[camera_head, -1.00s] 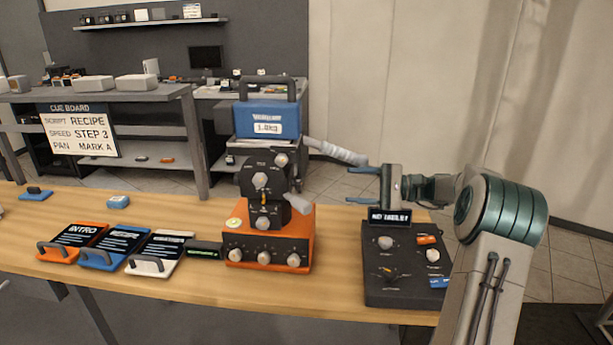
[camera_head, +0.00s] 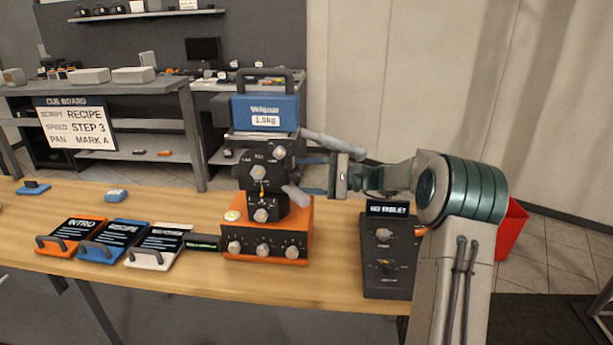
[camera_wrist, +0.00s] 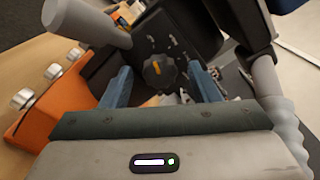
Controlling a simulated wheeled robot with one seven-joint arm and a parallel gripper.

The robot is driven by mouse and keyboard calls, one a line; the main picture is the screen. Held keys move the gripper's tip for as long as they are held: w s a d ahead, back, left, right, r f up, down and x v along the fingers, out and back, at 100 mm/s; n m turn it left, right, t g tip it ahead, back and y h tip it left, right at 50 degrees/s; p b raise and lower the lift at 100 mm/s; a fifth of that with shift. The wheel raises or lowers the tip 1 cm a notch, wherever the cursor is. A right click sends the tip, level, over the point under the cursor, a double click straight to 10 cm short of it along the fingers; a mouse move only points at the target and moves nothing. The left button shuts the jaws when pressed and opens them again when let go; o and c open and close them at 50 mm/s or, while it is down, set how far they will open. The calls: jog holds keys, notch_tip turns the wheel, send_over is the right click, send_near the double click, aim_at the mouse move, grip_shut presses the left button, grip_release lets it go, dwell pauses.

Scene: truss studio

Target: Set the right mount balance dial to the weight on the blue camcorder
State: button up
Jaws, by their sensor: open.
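The blue camcorder (camera_head: 262,106) sits on top of the black mount (camera_head: 266,172), and its white label reads 1.0kg. The mount stands on an orange base (camera_head: 290,225). My gripper (camera_head: 313,175) is open and points left at the mount's right side, beside the grey handles. In the wrist view, a black dial (camera_wrist: 158,71) with an orange pointer on a dark panel lies ahead between my open blue fingers (camera_wrist: 160,88). The fingers appear apart from it. The marks around the dial are too small to read. The panel's edges are partly hidden.
Grey handles (camera_head: 333,143) stick out near my gripper. A black console (camera_head: 384,265) stands at the table's right, partly behind my arm. Intro, recipe and another slate (camera_head: 160,246) lie left of the base. A cue board (camera_head: 75,123) hangs behind. The table's front is bare.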

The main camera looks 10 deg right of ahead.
jog(key=c, duration=1)
jog(key=shift+o, duration=0.2)
jog(key=shift+r+m+p, duration=0.15)
jog(key=shift+m+p, duration=0.15)
jog(key=shift+p, duration=0.25)
jog(key=shift+m+p, duration=8.5)
jog(key=shift+p, duration=1.3)
